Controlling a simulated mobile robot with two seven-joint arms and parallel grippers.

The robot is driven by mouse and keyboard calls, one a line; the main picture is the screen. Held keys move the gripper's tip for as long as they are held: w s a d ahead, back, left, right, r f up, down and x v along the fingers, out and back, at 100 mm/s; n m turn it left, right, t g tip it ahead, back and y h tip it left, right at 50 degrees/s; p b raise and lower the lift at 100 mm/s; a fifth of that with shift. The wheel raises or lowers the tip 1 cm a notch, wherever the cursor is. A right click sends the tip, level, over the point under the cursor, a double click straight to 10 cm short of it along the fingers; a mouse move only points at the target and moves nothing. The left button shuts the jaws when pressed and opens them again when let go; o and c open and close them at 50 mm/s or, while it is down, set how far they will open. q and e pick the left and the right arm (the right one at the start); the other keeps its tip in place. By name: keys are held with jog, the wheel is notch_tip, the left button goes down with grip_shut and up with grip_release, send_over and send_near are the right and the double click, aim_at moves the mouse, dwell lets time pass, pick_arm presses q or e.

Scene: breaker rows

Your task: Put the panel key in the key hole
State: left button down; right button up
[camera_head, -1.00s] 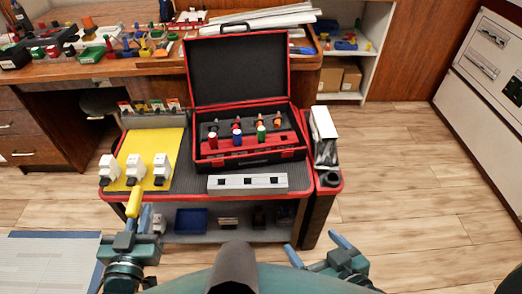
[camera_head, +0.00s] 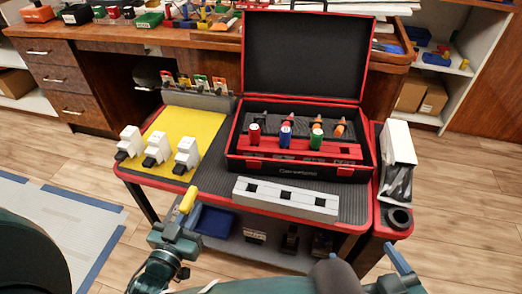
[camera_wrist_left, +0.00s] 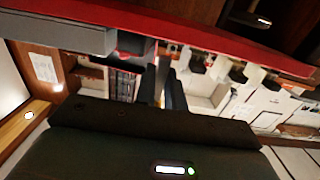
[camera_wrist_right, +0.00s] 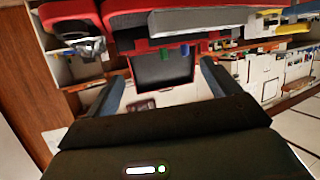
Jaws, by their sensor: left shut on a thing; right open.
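My left gripper (camera_head: 181,218) is shut on a yellow piece (camera_head: 187,200), which I take to be the panel key. It sticks up, slightly tilted, in front of the cart's front edge. In the left wrist view the fingers (camera_wrist_left: 162,85) are close together and the held piece is hard to make out. My right gripper (camera_wrist_right: 161,88) is open and empty; in the head view only part of it shows at the bottom right. A black ring with a round opening (camera_head: 398,217) sits at the cart's right end. I cannot tell whether this is the key hole.
A cart (camera_head: 215,180) carries white breakers (camera_head: 155,150) on a yellow mat (camera_head: 190,122), a grey bar with square openings (camera_head: 285,198), an open black-and-red case (camera_head: 300,60) with coloured-handled tools, and a white box (camera_head: 397,145). A cluttered desk (camera_head: 120,40) stands behind.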

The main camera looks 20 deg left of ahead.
aim_at(219, 166)
pick_arm(q)
jog(key=w+b, duration=0.3)
jog(key=w, duration=1.4)
jog(key=shift+w, duration=0.2)
jog(key=shift+w+b, duration=0.35)
jog(key=shift+b, duration=0.05)
jog(key=shift+s+f, duration=0.1)
pick_arm(e)
jog(key=t, duration=0.1)
jog(key=w+a+n+t+y, duration=0.1)
jog(key=shift+t, duration=0.4)
pick_arm(q)
jog(key=shift+f, duration=0.1)
jog(key=c, duration=1.8)
grip_release()
jog(key=shift+o, duration=0.2)
